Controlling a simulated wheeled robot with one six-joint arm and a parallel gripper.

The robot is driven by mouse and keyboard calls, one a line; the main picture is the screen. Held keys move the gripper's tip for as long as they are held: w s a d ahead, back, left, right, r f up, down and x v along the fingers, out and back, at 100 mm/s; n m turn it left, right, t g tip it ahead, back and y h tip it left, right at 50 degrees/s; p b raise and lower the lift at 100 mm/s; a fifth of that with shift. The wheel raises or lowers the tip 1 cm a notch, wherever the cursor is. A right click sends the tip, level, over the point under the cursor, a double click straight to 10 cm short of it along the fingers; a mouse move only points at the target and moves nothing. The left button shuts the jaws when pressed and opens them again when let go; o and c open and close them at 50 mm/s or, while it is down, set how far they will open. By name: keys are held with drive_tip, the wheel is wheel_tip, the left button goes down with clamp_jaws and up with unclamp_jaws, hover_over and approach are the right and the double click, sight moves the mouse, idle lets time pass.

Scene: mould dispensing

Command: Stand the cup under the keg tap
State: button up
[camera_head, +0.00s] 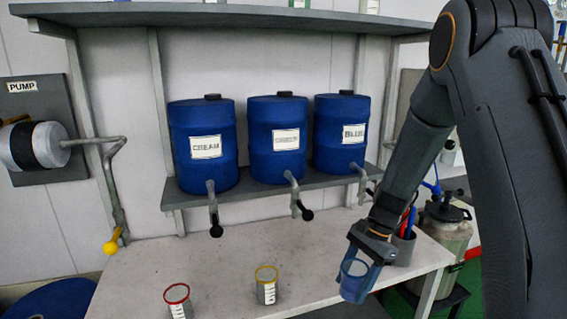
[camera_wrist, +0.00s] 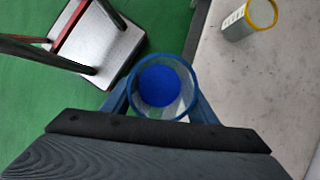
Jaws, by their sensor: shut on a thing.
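My gripper (camera_head: 372,252) is shut on a cup (camera_head: 354,280) with a blue tint, held upright near the right front edge of the bench. In the wrist view the cup (camera_wrist: 161,88) sits between the fingers, and its inside shows blue at the bottom. Three blue kegs stand on a shelf: one labelled CREAM (camera_head: 204,150), a middle one (camera_head: 278,140) whose label is too small to read, and one labelled BLUE (camera_head: 341,135). Each has a tap; the right keg's tap (camera_head: 362,185) is partly hidden by my arm.
A red-rimmed cup (camera_head: 178,301) and a yellow-rimmed cup (camera_head: 266,287) stand on the pale bench (camera_head: 220,258). A holder with pens (camera_head: 405,243) stands at the bench's right end. A pump (camera_head: 35,146) with a pipe is on the left wall. The bench below the taps is mostly clear.

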wheel_tip(320, 180, down, 10)
drive_tip(key=s+d+n+g+h, duration=0.1)
drive_tip(key=n+h, duration=0.3)
drive_tip(key=n, duration=0.8)
drive_tip(key=shift+s+g+b, duration=0.3)
drive_tip(key=shift+s+g, duration=0.1)
drive_tip(key=shift+g, duration=0.3)
